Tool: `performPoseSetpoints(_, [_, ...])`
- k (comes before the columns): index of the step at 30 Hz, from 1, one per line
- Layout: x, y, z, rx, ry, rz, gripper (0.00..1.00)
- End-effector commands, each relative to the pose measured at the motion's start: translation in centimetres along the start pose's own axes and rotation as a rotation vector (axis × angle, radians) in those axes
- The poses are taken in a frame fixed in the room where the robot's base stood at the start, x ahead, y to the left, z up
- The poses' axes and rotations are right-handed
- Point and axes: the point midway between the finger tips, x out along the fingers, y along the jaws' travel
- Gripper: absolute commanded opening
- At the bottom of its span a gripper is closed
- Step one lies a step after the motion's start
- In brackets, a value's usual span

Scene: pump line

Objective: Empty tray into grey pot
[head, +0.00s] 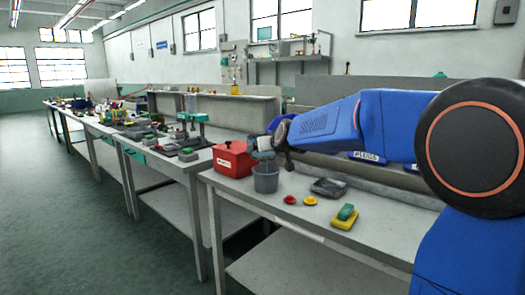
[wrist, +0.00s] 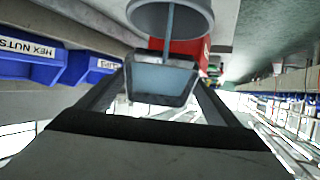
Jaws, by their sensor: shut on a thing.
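My gripper (head: 283,140) is shut on a small grey-blue tray (head: 262,147), held tilted above the grey pot (head: 265,178). In the wrist view the tray (wrist: 160,82) sits between the two fingers. The pot's round opening (wrist: 170,18) is partly cut off at the top of that view. A thin blue-grey strand (wrist: 169,38) runs between the tray's edge and the pot; it looks like a pouring stream. The pot stands upright on the bench. How full either one is cannot be told.
A red box (head: 233,159) stands close behind the pot. A dark shallow tray (head: 328,187), a red knob (head: 290,199), a yellow knob (head: 310,201) and a yellow-green block (head: 345,217) lie to the right. Blue labelled bins (head: 367,157) line the back. The front bench edge is near the pot.

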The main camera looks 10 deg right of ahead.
Motion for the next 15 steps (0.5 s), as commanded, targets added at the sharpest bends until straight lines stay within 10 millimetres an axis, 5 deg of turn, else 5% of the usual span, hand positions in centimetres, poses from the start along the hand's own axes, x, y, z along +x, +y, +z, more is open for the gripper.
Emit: performPoseSetpoints(15, [-0.42, -0.04, -1.00, -0.001, 0.002, -0.001, 0.60])
